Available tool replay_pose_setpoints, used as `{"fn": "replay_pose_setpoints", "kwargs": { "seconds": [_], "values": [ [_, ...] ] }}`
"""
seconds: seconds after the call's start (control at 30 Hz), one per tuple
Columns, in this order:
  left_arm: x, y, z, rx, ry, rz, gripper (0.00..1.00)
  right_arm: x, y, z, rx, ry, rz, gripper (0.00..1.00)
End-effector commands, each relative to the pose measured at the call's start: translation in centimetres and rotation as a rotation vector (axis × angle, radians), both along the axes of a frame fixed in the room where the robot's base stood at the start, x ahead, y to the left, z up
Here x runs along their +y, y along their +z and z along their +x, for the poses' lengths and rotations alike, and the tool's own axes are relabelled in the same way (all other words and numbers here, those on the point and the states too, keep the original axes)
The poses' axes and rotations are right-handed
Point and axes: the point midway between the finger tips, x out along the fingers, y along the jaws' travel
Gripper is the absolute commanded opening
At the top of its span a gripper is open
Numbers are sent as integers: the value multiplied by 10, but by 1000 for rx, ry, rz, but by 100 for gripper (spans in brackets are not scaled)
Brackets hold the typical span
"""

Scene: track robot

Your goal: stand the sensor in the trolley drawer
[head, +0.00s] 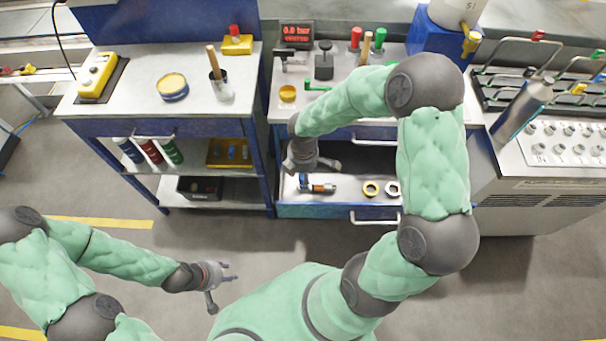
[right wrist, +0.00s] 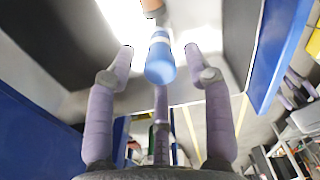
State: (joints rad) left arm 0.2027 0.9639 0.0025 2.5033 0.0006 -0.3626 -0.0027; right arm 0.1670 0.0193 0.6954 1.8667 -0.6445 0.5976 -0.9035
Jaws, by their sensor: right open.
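My left gripper (head: 226,279) is open and empty, over the floor in front of the left bench.
A blue-framed bench (head: 140,90) stands left; a metal cabinet (head: 540,165) stands right.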

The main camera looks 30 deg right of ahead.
Motion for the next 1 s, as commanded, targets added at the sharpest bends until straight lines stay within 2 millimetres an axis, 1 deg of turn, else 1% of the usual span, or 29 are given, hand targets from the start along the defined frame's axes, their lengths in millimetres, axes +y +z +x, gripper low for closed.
{"fn": "replay_pose_setpoints", "kwargs": {
  "seconds": [0.03, 0.3, 0.5, 0.6, 0.7, 1.0],
  "values": [
    [0, 8, 0, 0, 0, 0, 40, 0, 13, 0, -2, 0, -1, 52],
    [0, 35, 0, 0, 0, 0, 40, 0, 69, 1, -4, 1, 0, 52],
    [0, 47, 0, 0, 0, 0, 40, 0, 98, 0, -2, 1, -1, 52],
    [0, 50, 0, 0, 0, 0, 40, 0, 105, 0, -1, 2, 0, 52],
    [0, 51, 0, 0, 0, 0, 40, 0, 109, 0, 0, 2, 0, 52],
    [0, 50, 0, 0, 0, 0, 40, 0, 109, 0, 0, 2, 0, 52]
  ]
}}
